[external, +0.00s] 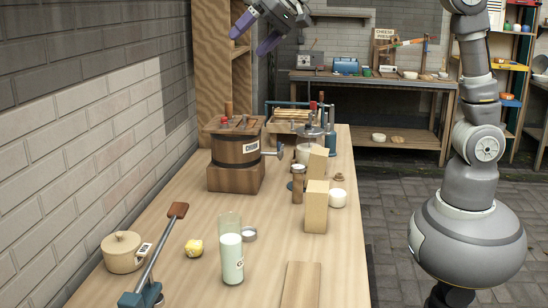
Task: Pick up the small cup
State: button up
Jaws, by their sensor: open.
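A small grey, low, round cup (249,235) stands on the wooden table, just behind and to the right of a tall glass of milk (232,258). The glass stands close to it in the picture; I cannot tell if they touch. A white, rounded jar or cup (338,198) stands farther right, beside a wooden block. My gripper (248,43) is at the top of the external view, high above the table's far part, with its two purple fingers spread apart. It is open and empty, well away from both.
A wooden churn (236,151) stands at the back left. Wooden blocks (316,207) stand at right. A lidded pot (123,252), a yellow lump (194,248) and a long-handled lever tool (160,255) are at front left. Bare table lies between the churn and the glass.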

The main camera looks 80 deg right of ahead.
jog(key=s+d+r+n+t+b, duration=0.1)
jog(key=s+r+n+t, duration=0.3)
jog(key=s+r, duration=0.4)
notch_tip(320, 180, up, 4)
jog(key=shift+s+d+f+b, duration=0.2)
jog(key=shift+d+b, duration=0.1)
jog(key=shift+b, duration=0.2)
jog(key=s+r+n, duration=0.1)
jog(key=s+r, duration=0.1)
jog(key=s+r+n+t, duration=0.1)
jog(key=s+r, duration=0.1)
jog(key=s+r+n+t+b, duration=0.1)
jog(key=s+r, duration=0.2)
jog(key=shift+s+d, duration=0.1)
jog(key=shift+d, duration=0.3)
jog(key=c, duration=0.3)
jog(key=shift+s+r+n+t, duration=0.15)
jog(key=shift+s+n+t, duration=0.05)
jog(key=shift+n+t, duration=0.1)
jog(key=shift+c, duration=0.5)
jog(key=shift+w, duration=0.1)
